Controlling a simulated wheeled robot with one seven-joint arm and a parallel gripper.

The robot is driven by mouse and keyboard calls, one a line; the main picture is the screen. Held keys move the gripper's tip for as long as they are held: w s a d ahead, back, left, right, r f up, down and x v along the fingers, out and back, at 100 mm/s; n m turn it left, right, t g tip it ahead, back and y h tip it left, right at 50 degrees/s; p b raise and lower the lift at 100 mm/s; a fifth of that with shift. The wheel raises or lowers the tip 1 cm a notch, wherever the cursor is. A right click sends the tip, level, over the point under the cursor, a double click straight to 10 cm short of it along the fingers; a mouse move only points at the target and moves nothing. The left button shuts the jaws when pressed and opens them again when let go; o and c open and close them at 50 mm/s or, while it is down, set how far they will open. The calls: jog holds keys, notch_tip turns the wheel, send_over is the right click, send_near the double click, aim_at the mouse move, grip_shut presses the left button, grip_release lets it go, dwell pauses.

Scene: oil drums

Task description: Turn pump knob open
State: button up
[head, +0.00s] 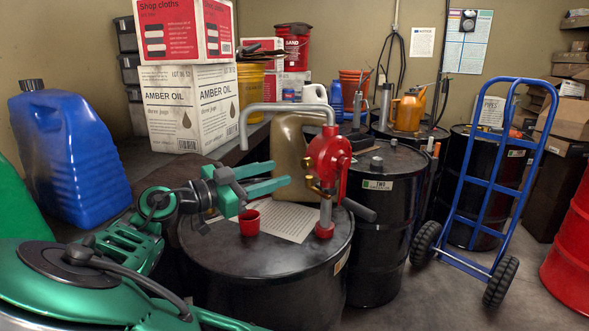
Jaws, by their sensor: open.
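A red hand pump (328,158) stands upright on the near black drum (265,290). A grey curved spout (285,107) reaches left from its top and bends down. A small brass-coloured knob (311,182) sits low on the pump's left side. A dark crank handle (358,210) sticks out at its lower right. My gripper (281,173), with green fingers, comes from the left at about the height of the brass part. Its fingers are apart with nothing seen between them, and the tips appear short of the pump. I cannot tell the exact gap in depth.
A tan jug (291,150) stands behind my gripper. More black drums (386,220) and a blue hand truck (489,170) stand to the right. Open floor shows between them.

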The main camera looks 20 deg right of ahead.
aim_at(303, 166)
jog(key=x, duration=0.8)
grip_shut()
